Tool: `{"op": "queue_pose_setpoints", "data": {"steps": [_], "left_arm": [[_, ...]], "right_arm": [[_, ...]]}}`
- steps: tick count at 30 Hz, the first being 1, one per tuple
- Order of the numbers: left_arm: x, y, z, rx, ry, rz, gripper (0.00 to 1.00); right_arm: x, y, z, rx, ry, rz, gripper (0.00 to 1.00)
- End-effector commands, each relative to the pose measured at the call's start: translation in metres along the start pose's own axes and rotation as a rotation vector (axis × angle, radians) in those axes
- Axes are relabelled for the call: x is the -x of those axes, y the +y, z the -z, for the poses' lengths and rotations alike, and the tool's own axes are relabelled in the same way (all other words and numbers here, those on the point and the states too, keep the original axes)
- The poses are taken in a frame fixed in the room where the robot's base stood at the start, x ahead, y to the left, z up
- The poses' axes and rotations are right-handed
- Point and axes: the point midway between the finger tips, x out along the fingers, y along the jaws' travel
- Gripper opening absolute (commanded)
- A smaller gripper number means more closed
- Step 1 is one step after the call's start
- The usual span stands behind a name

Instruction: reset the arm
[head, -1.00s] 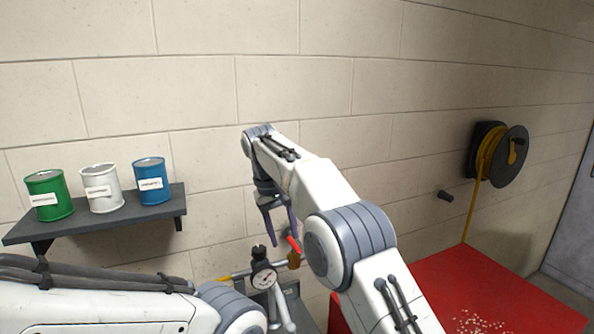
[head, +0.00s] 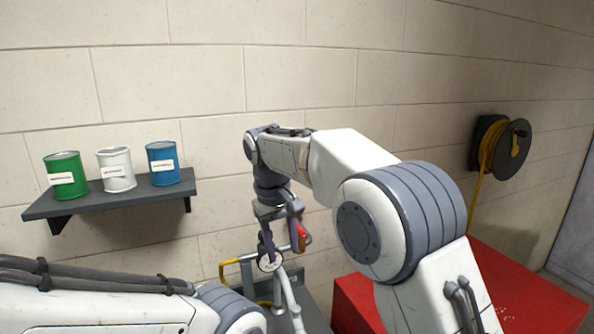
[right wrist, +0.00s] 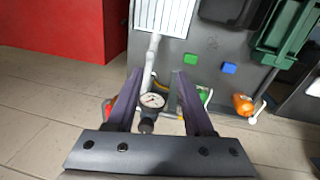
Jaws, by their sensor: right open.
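My right arm (head: 345,165) reaches in from the lower right of the head view, bent at a large grey joint. Its gripper (head: 282,243) points down in front of the wall, over a gauge and pipework. In the right wrist view, the two dark fingers of the right gripper (right wrist: 160,90) stand apart with a round white-faced gauge (right wrist: 152,100) visible between and beyond them. I cannot tell whether they touch it. My left arm (head: 100,300) crosses the lower left of the head view; its gripper is out of the picture.
A grey wall shelf (head: 110,207) holds a green can (head: 66,178), a white can (head: 116,170) and a blue can (head: 163,165). A red box (head: 520,290) stands at the lower right. A hose reel (head: 505,150) hangs on the wall. A green bin (right wrist: 285,35) shows in the wrist view.

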Motion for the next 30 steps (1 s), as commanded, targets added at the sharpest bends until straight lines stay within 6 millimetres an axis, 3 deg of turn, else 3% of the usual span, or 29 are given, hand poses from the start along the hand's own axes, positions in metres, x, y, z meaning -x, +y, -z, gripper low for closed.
{"op": "queue_pose_setpoints", "data": {"steps": [5,8,15,21,25,30], "left_arm": [[-0.029,-0.002,-0.002,0.001,0.0,0.0,0.5],[-0.045,-0.003,-0.003,0.002,0.0,0.0,0.5],[-0.08,-0.006,-0.004,0.004,0.0,0.0,0.5],[-0.1,-0.007,-0.005,0.005,0.0,0.0,0.5],[-0.105,-0.007,-0.006,0.006,0.0,0.0,0.5],[-0.105,-0.008,-0.006,0.006,0.0,0.0,0.5]], "right_arm": [[-0.024,-0.03,-0.051,0.053,0.014,0.046,0.52],[-0.042,-0.048,-0.091,0.083,0.023,0.078,0.52],[-0.103,-0.08,-0.201,0.136,0.039,0.15,0.52],[-0.155,-0.092,-0.279,0.156,0.049,0.19,0.52],[-0.174,-0.094,-0.306,0.16,0.049,0.202,0.52],[-0.18,-0.095,-0.315,0.161,0.049,0.205,0.52]]}}
